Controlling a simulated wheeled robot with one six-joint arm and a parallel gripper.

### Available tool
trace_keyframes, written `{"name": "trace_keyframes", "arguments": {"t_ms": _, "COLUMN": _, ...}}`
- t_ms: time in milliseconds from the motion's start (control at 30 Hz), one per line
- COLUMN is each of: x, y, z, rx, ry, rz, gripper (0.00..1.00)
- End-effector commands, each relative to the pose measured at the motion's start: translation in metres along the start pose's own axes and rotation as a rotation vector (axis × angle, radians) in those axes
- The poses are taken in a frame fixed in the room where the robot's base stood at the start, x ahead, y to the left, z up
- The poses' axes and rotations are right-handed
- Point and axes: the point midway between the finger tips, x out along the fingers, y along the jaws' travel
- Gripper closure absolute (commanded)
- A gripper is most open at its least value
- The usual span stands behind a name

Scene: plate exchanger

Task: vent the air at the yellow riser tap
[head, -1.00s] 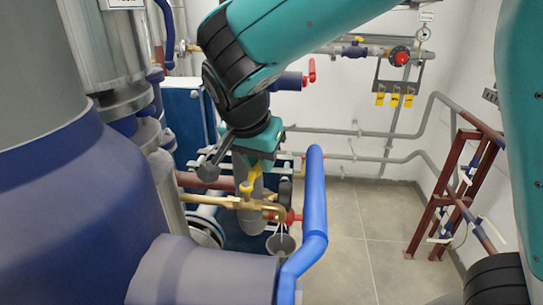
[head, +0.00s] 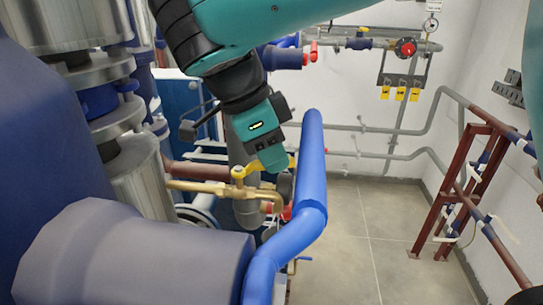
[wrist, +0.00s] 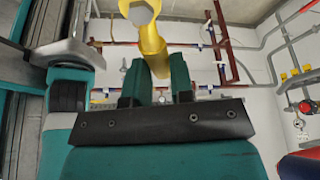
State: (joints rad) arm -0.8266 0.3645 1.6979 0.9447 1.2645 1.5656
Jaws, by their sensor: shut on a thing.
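The yellow riser tap (head: 240,173) sits on a thin brass pipe (head: 200,186) in the middle of the head view. Its yellow lever points right, toward my gripper (head: 272,165). My gripper is shut on the lever. In the wrist view the yellow lever (wrist: 150,38) runs down between my two teal fingertips (wrist: 158,68). The brass pipe bends down to the right of the tap. Its outlet end is partly hidden behind the blue pipe and other parts.
A thick blue pipe (head: 312,165) rises close to the right of the tap. A big grey-blue flanged pipe (head: 140,260) fills the near left. A brown pipe stand (head: 455,190) is at the right. The floor (head: 370,230) between is clear.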

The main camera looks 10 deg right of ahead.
Motion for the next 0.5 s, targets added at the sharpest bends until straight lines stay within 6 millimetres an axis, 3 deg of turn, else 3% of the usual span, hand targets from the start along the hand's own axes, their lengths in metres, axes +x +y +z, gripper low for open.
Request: {"name": "trace_keyframes", "arguments": {"t_ms": 500, "x": -0.001, "y": 0.016, "z": 0.002, "rx": 0.280, "ry": 0.000, "rz": 0.114, "gripper": 1.00}}
